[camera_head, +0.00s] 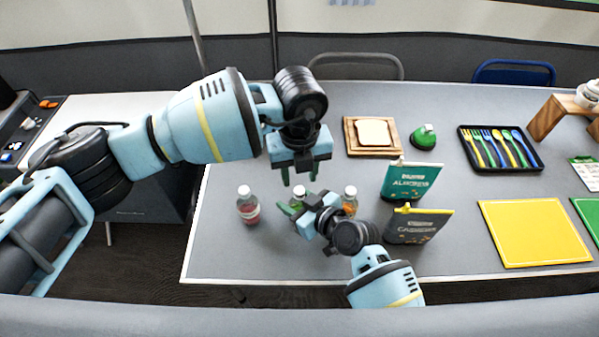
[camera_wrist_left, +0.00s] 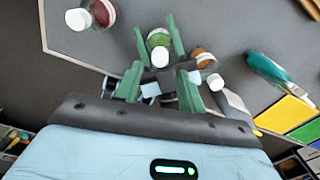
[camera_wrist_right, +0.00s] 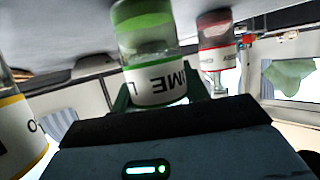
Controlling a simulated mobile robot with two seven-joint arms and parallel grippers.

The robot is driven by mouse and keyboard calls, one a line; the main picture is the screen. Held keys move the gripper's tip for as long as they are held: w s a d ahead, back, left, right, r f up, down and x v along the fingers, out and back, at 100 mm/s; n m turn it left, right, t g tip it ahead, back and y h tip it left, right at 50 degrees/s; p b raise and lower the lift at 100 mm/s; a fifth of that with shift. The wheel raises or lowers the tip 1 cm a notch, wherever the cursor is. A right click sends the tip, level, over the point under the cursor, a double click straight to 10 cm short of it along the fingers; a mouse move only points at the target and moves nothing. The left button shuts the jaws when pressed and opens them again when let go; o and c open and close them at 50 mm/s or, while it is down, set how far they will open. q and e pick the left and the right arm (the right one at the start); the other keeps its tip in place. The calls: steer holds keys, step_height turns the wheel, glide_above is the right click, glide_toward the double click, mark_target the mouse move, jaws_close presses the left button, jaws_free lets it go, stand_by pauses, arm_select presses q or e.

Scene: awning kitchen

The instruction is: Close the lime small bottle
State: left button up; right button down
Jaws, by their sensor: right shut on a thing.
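The lime small bottle (camera_head: 298,199) stands on the grey table between two other small bottles. It has green contents, a white label and a white cap, which shows in the left wrist view (camera_wrist_left: 160,57). I cannot tell whether the cap is tight. My right gripper (camera_wrist_right: 160,95) is shut on the lime small bottle, one green finger on each side, as the right wrist view shows. In that view the bottle (camera_wrist_right: 148,45) appears inverted and its top is hidden. My left gripper (camera_head: 300,178) is open and empty above the bottle, fingers pointing down.
A red small bottle (camera_head: 247,206) stands to the left and an orange one (camera_head: 350,201) to the right, both close. Green (camera_head: 408,181) and dark (camera_head: 417,226) packets stand farther right. Bread on a board (camera_head: 349,148) lies behind. The table's left front is clear.

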mark_target(299, 190)
arm_select(q)
step_height(299, 190, up, 4)
steer(key=n, duration=0.6)
steer(key=shift+f, duration=0.25)
steer(key=shift+f, duration=0.15)
steer(key=shift+f, duration=3.9)
jaws_close()
steer(key=m, duration=0.6)
